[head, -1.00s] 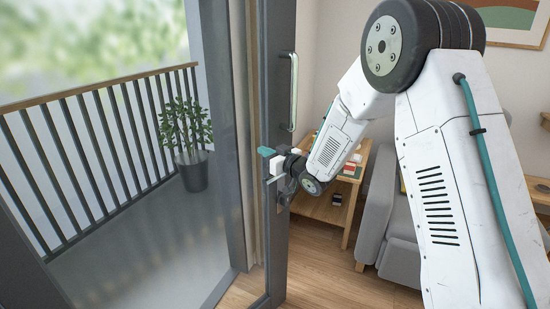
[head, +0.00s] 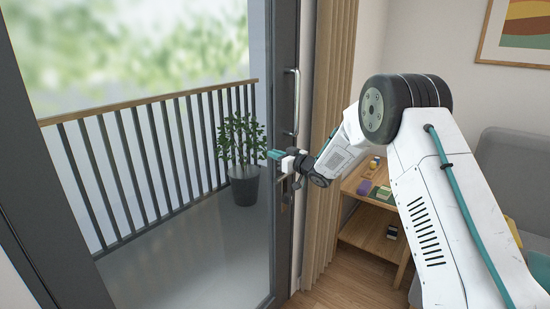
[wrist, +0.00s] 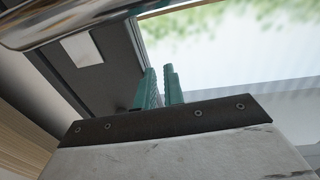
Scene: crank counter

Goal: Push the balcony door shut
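The balcony door (head: 284,228) is a glass leaf in a dark frame with a long metal pull handle (head: 291,100). Its handle-side stile stands close to the wall beside the curtain; I cannot tell whether any gap is left. My gripper (head: 275,155) is at this stile, below the handle, its teal fingertips at or against the door; contact is not clear. In the wrist view the teal fingers (wrist: 161,87) stand close together with a thin gap and nothing between them. The handle (wrist: 70,18) crosses the top left there, near a pale square plate (wrist: 82,48) on the dark stile.
A tan curtain (head: 327,150) hangs right of the door. A wooden shelf (head: 372,236) with small items and a grey sofa (head: 520,170) stand further right. Behind the glass are a potted plant (head: 243,185) and a balcony railing (head: 160,160). Some wooden floor (head: 340,290) is clear.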

